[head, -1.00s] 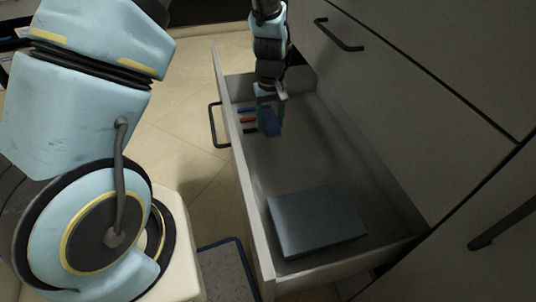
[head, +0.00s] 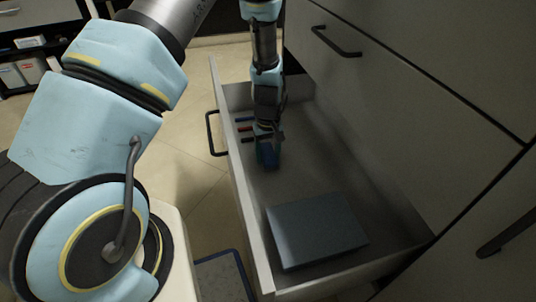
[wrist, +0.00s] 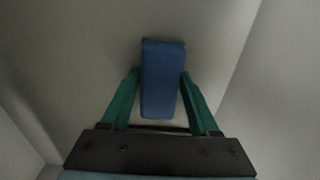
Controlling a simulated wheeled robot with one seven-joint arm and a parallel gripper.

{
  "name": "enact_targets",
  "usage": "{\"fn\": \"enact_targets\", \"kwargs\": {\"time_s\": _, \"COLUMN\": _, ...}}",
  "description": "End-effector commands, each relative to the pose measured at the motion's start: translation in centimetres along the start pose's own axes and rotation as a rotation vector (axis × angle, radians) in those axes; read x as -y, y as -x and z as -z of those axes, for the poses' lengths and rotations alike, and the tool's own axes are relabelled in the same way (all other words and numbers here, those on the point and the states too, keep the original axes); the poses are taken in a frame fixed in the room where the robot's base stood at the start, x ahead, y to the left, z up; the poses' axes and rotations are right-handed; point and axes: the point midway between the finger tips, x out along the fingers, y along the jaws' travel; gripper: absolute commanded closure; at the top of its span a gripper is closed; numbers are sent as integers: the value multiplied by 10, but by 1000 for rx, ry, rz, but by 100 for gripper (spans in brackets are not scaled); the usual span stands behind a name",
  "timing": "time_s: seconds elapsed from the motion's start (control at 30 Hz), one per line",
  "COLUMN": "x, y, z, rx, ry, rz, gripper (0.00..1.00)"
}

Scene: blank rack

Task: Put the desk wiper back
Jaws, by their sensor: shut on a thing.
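The desk wiper (wrist: 162,80) is a blue block. In the wrist view it stands between the two green fingers of my gripper (wrist: 160,88), which are shut on its sides. In the head view my gripper (head: 267,146) reaches down into the open drawer (head: 262,250), and the wiper (head: 268,160) shows dark blue below it. The wiper is low, near the drawer floor. I cannot tell whether it touches the floor.
Several markers (head: 244,129), blue, red and dark, lie by the drawer's left wall beside my gripper. A grey-blue flat box (head: 316,232) lies toward the near end. The drawer floor between them and along the right is clear. The cabinet front (head: 420,70) rises at the right.

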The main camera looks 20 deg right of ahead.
Motion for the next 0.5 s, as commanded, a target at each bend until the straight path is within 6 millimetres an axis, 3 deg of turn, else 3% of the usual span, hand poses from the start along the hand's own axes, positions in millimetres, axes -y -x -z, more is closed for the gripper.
{"fn": "enact_targets", "kwargs": {"time_s": 0.13, "x": 0, "y": -4, "z": 0, "rx": 1, "ry": 0, "rz": 1, "gripper": 99}}
{"fn": "enact_targets", "kwargs": {"time_s": 0.17, "x": 0, "y": -4, "z": 0, "rx": 1, "ry": 0, "rz": 0, "gripper": 37}}
{"fn": "enact_targets", "kwargs": {"time_s": 0.4, "x": 0, "y": -3, "z": 0, "rx": 1, "ry": 0, "rz": 0, "gripper": 10}}
{"fn": "enact_targets", "kwargs": {"time_s": 0.5, "x": 0, "y": -3, "z": 0, "rx": 1, "ry": 0, "rz": 0, "gripper": 9}}
